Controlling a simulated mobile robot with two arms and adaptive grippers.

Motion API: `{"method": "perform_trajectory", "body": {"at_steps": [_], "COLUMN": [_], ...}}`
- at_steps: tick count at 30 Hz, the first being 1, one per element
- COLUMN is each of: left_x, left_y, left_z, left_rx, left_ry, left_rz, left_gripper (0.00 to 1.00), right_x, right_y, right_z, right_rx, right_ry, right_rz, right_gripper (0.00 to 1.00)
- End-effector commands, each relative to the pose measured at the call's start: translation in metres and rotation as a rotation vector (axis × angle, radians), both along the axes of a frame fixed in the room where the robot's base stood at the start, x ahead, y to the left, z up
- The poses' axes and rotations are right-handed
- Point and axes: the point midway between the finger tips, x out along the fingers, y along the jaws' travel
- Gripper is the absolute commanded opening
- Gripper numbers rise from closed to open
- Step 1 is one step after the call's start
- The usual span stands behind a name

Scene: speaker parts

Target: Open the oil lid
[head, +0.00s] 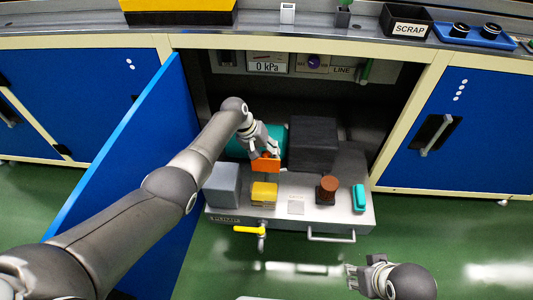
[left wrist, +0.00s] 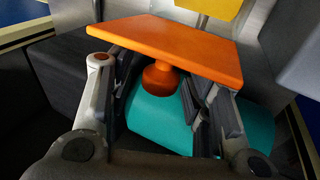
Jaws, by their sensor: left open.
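The orange oil lid (head: 265,164) sits by the teal cylinder (head: 276,140) inside the open cabinet. In the left wrist view the lid (left wrist: 170,45) is a flat orange plate on a round neck (left wrist: 160,80) above the teal body (left wrist: 160,123). My left gripper (head: 264,150) is at the lid. In the left wrist view its fingers (left wrist: 155,90) stand apart on both sides of the neck, under the plate. I cannot tell whether they touch it. My right gripper (head: 353,275) is low at the front right, away from the machine; its jaw state is unclear.
The pulled-out grey base (head: 290,222) carries a grey block (head: 222,184), a yellow block (head: 264,192), a brown knob (head: 327,189) and a teal switch (head: 359,198). A dark block (head: 313,143) stands right of the cylinder. The open blue door (head: 140,155) is beside my left arm.

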Motion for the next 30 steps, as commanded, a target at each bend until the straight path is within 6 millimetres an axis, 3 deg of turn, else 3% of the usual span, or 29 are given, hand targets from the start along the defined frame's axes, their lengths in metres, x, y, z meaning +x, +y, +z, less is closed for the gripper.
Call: {"method": "perform_trajectory", "body": {"at_steps": [8,14,30], "left_x": [0.0,-0.001,-0.008], "left_y": [0.002,0.009,0.041], "left_z": [0.004,0.02,0.098], "left_rx": [-0.001,-0.001,-0.001], "left_ry": [0.0,-0.002,-0.003], "left_rz": [0.001,0.0,0.001], "left_gripper": [0.46,0.46,0.46], "right_x": [0.001,0.001,0.0], "right_y": [0.0,0.0,0.0], "right_z": [0.0,0.0,0.0], "right_rx": [0.001,0.0,0.0], "right_ry": [-0.003,-0.002,-0.001], "right_rz": [0.0,0.0,0.0], "right_gripper": [0.4,0.4,0.4]}}
